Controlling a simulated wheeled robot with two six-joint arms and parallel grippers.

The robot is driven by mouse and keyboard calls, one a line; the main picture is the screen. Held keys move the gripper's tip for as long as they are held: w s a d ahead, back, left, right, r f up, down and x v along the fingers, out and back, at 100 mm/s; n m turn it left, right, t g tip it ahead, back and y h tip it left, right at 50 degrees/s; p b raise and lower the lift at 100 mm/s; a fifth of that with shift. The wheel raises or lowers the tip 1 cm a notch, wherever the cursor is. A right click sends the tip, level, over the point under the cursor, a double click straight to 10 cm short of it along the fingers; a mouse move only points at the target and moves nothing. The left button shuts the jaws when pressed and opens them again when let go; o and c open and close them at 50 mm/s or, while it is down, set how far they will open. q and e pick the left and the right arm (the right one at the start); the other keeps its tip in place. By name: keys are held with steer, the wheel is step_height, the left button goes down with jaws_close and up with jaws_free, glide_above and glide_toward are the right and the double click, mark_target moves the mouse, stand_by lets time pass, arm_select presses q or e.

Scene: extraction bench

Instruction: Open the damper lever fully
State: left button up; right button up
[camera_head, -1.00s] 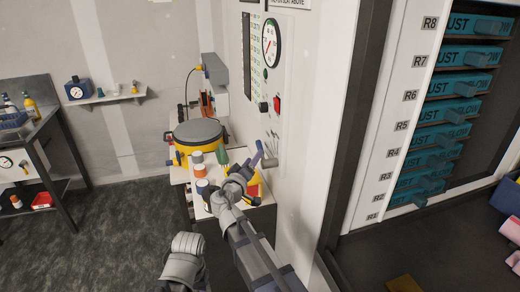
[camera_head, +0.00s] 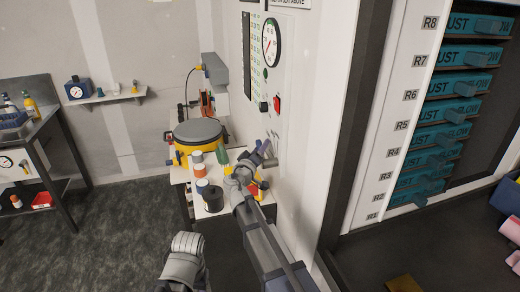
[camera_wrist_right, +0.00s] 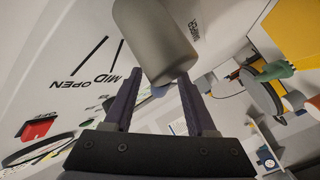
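The damper lever is a thick grey rounded handle (camera_wrist_right: 158,40) on the white panel, at the top middle of the right wrist view. In the head view, the lever (camera_head: 270,162) is partly hidden by my right gripper. My right gripper (camera_head: 263,150) is up against that part of the panel. In the right wrist view, its two dark purple fingers (camera_wrist_right: 160,92) stand apart, with the handle just beyond and between their tips. I cannot tell whether they touch it. The panel's MID and OPEN marks (camera_wrist_right: 88,80) lie left of the handle.
The white panel (camera_head: 297,140) also carries a dial gauge (camera_head: 271,43) and a red switch (camera_head: 277,103). A bench with a yellow, grey-lidded pot (camera_head: 197,132) and several small bottles stands beside the gripper. Teal drawers (camera_head: 445,112) fill the right side.

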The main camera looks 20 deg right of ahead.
jaws_close()
stand_by(1.2)
